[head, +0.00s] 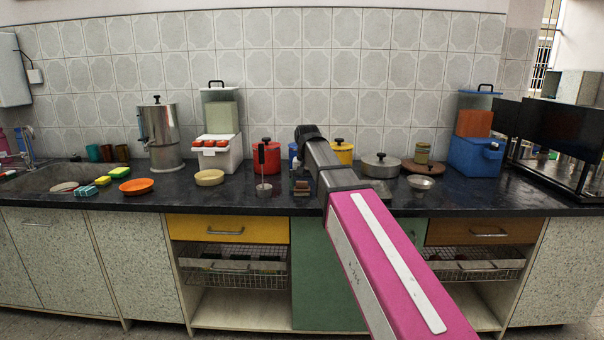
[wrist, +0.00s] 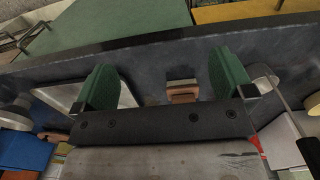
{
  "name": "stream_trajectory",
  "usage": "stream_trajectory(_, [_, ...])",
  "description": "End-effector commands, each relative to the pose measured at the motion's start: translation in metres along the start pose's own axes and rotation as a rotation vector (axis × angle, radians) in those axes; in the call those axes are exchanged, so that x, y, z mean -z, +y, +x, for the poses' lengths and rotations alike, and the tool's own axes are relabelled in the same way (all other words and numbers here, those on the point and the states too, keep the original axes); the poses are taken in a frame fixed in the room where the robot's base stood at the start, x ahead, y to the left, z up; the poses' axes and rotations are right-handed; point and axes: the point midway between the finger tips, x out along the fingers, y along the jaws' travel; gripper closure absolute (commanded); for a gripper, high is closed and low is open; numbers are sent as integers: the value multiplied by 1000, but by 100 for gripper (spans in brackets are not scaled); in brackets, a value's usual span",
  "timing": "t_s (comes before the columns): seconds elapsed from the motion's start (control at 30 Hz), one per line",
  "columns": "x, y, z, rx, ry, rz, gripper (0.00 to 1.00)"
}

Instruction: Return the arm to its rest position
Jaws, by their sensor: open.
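My gripper (wrist: 163,80) is open in the wrist view, with its two green finger pads wide apart and nothing between them in its grip. It is over the dark counter (wrist: 190,55). A small brown block (wrist: 183,93) with a pale top shows beyond the gap between the pads; I cannot tell its height below them. In the head view my pink-and-grey arm reaches forward over the counter (head: 225,190), with its dark end in front of the tiled wall. The gripper's fingers cannot be made out there.
Near the arm stand a red canister (head: 267,158), a ladle (head: 263,170), a yellow canister (head: 343,152) and a lidded pot (head: 380,166). A steel urn (head: 160,137) and white dispenser (head: 218,152) are left. A blue dispenser (head: 475,156) and dark rack (head: 550,150) are right.

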Motion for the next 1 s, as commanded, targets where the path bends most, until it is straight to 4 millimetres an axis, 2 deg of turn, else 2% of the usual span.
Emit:
stream_trajectory(0.27, [-12,26,56,-1,-2,-2,1])
stream_trajectory(0.47, [-32,58,121,-1,-3,-5,1])
stream_trajectory(0.7, [-68,102,203,0,-2,-12,1])
stream_trajectory(1.0, [-129,149,288,0,0,-21,1])
